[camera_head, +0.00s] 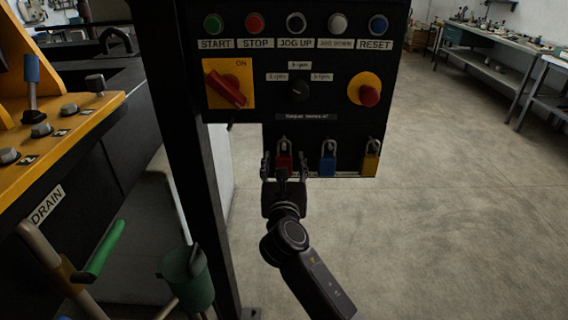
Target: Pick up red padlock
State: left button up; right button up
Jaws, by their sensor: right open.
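The red padlock (284,161) hangs by its shackle at the left of a row below the control panel. My right gripper (284,168) is open, with one finger on each side of the red padlock. I cannot tell whether the fingers touch it. The gripper hides the lower part of the padlock. My left gripper is not in view.
A blue padlock (328,166) and a yellow padlock (371,163) hang to the right in the same row. The control panel (325,105) with buttons and switches is above. A black post (185,130) stands close on the left. Open floor (450,210) lies to the right.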

jog(key=c, duration=1.3)
jog(key=shift+r, duration=0.15)
jog(key=shift+r, duration=0.7)
jog(key=shift+s+f, duration=0.15)
jog(key=shift+s, duration=0.2)
jog(key=s+b, duration=0.1)
jog(key=s, duration=1.6)
jog(key=shift+s, duration=0.2)
jog(key=shift+r, duration=0.2)
